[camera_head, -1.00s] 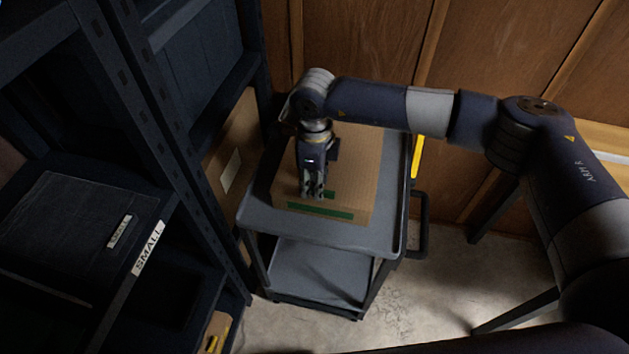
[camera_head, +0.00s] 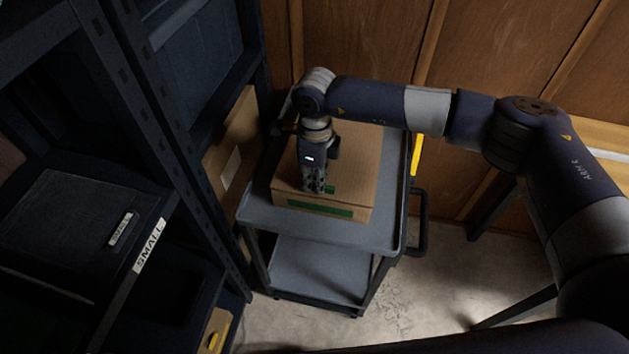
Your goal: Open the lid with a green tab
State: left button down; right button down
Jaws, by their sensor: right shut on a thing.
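A closed cardboard box (camera_head: 355,175) sits on the top shelf of a grey cart (camera_head: 365,235). A green strip (camera_head: 320,208) runs along its front side, and a small green tab (camera_head: 329,189) shows on top near the front edge. My right gripper (camera_head: 314,190) points down at the front of the box top, right at the green tab. Its fingers are close together on the tab and hide part of it. The lid looks flat. My left gripper is not in view.
Dark shelving (camera_head: 150,130) with a bin labelled SMALL stands at the left. Another cardboard piece (camera_head: 232,150) leans between shelving and cart. A wooden wall (camera_head: 365,40) is behind. Concrete floor (camera_head: 425,290) is open to the right of the cart.

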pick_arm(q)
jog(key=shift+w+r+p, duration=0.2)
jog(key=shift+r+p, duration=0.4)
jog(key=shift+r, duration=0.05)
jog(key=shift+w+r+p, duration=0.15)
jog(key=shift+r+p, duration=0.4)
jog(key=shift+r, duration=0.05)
pick_arm(e)
jog(key=w+d+r, duration=0.1)
jog(key=w+r, duration=0.1)
jog(key=r, duration=0.4)
jog(key=w+r, duration=0.3)
jog(key=r, duration=0.2)
jog(key=w+d+r+g, duration=0.1)
jog(key=w+r, duration=0.1)
jog(key=r, duration=0.4)
jog(key=shift+w+d+r, duration=0.3)
jog(key=shift+w, duration=0.1)
jog(key=c, duration=1.7)
grip_release()
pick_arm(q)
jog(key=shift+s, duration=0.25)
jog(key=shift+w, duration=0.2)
pick_arm(e)
jog(key=r, duration=0.4)
jog(key=w+r, duration=0.1)
jog(key=r, duration=0.7)
jog(key=shift+w+d, duration=0.2)
